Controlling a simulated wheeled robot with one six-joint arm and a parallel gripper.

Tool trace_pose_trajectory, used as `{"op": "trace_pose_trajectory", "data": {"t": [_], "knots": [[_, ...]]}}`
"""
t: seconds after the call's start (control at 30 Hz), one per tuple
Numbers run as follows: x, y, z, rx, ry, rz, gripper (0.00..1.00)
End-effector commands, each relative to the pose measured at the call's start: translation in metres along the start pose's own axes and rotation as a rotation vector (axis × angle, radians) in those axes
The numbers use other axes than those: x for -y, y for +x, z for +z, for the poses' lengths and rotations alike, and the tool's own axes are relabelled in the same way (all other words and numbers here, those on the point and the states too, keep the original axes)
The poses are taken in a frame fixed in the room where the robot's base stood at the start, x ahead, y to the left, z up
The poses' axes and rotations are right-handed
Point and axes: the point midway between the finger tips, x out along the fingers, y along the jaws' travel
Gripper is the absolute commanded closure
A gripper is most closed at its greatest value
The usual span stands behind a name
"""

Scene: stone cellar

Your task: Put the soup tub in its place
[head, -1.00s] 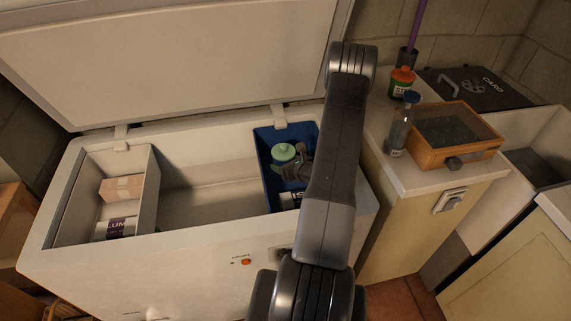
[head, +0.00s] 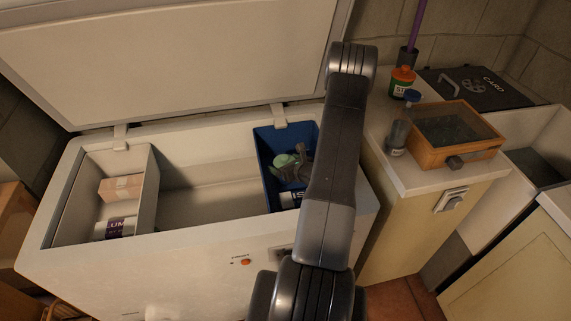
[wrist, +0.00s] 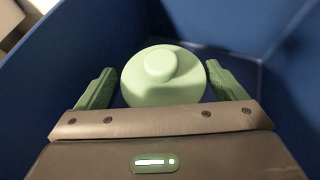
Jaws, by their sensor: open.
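The soup tub, a pale green round tub with a knobbed lid (head: 285,161), is inside the blue bin (head: 263,150) at the right end of the open chest freezer. In the wrist view the lid (wrist: 160,78) lies between the two green fingers of my gripper (wrist: 158,82). My gripper is open, with a gap at the left finger and a narrower one at the right. In the head view my gripper (head: 303,160) is down in the bin, partly behind my arm. The tub's base is hidden.
A white-lettered can (head: 291,198) lies at the bin's front. The freezer's left compartment holds a carton (head: 121,187) and a can (head: 121,228); its middle is clear. A bottle (head: 396,138), an orange-lidded jar (head: 402,82) and a wooden box (head: 455,135) stand on the right counter.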

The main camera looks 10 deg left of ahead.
Motion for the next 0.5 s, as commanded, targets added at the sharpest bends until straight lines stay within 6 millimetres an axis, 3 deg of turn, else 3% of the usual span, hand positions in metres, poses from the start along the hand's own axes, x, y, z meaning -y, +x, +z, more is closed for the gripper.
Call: {"op": "trace_pose_trajectory", "data": {"t": [0.2,0.5], "knots": [[0.000,-0.009,0.016,0.000,0.001,0.000,0.10],[0.002,-0.082,0.009,0.000,0.002,-0.004,0.10]]}}
